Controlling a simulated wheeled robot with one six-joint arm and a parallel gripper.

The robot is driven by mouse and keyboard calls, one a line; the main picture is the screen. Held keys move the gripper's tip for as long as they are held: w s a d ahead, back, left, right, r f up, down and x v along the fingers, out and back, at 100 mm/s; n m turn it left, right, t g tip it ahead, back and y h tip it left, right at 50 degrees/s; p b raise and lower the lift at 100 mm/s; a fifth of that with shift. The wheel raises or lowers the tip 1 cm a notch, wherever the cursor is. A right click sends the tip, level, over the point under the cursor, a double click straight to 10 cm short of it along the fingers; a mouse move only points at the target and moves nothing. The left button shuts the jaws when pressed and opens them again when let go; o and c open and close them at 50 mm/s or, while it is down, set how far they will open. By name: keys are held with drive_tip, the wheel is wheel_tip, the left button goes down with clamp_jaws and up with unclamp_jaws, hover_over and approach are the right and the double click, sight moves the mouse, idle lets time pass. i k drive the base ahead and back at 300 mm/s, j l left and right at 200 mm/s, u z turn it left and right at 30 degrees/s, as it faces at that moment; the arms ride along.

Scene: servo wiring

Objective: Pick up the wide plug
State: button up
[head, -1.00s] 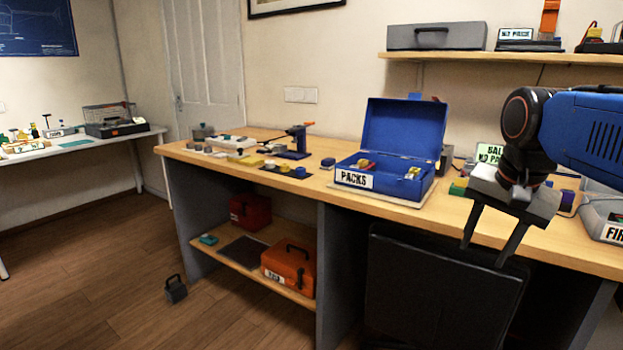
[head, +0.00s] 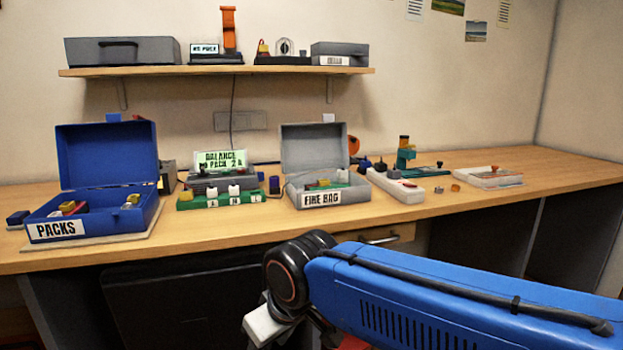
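I cannot pick out the wide plug for certain. Small white blocks stand on a green board (head: 222,200) in front of the balance device (head: 219,159), and any of them is too small to identify as a plug. My gripper (head: 265,326) is at the bottom edge of the head view, in front of and below the bench top. Only its pale body shows clearly; its fingertips are hidden or out of frame, so its opening and contents do not show.
The blue PACKS box (head: 96,213) and grey FIRE BAG box (head: 351,211) stand open on the bench (head: 440,218). A shelf (head: 215,71) hangs above. The front right bench top is mostly clear.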

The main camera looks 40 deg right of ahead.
sight(343, 173)
drive_tip(key=z, duration=1.25)
